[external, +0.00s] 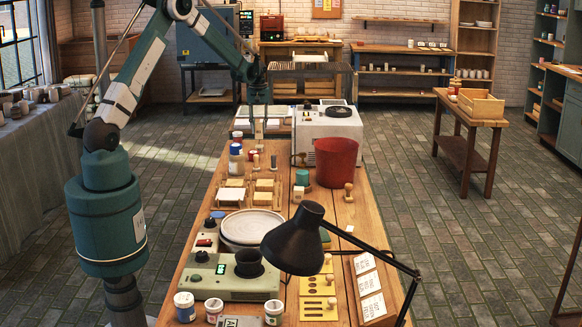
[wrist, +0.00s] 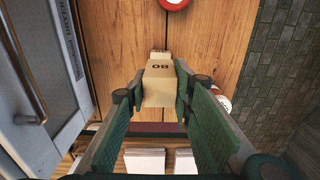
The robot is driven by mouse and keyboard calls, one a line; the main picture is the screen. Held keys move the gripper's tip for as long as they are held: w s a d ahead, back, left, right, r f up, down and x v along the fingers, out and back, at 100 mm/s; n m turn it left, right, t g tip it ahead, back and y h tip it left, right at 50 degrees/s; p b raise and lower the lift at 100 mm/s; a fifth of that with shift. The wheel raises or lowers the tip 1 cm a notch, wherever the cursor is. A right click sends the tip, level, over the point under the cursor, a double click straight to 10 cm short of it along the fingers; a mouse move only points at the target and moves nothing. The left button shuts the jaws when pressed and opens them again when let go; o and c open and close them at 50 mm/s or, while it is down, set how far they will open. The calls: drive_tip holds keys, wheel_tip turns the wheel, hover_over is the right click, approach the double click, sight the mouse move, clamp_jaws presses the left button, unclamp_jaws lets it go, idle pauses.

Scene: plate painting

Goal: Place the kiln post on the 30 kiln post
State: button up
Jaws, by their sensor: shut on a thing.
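My gripper (wrist: 158,92) is shut on a tan kiln post (wrist: 159,88) with dark figures on its face, which I cannot read for sure. The post sits between the two green fingers in the wrist view. Just past it, a smaller pale tan piece (wrist: 160,55) shows against the wooden table; it is partly hidden by the held post, and I cannot tell whether they touch. In the external view my gripper (external: 259,128) points down above the far part of the table.
A white machine (external: 326,128) and a red bucket (external: 336,163) stand right of my gripper. Jars (external: 236,150) stand to its left. Pale blocks (external: 232,195), a round plate (external: 252,226) and a black lamp (external: 295,240) are nearer. Bare wood (wrist: 115,45) shows around the post.

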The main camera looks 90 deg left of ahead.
sight(259, 134)
drive_tip(key=shift+f, duration=0.1)
drive_tip(key=shift+f, duration=1.75)
drive_tip(key=shift+f+b, duration=0.15)
drive_tip(key=shift+b, duration=0.15)
drive_tip(key=o, duration=1)
wheel_tip(259, 134, up, 12)
drive_tip(key=shift+r+p, duration=0.15)
drive_tip(key=shift+p, duration=0.45)
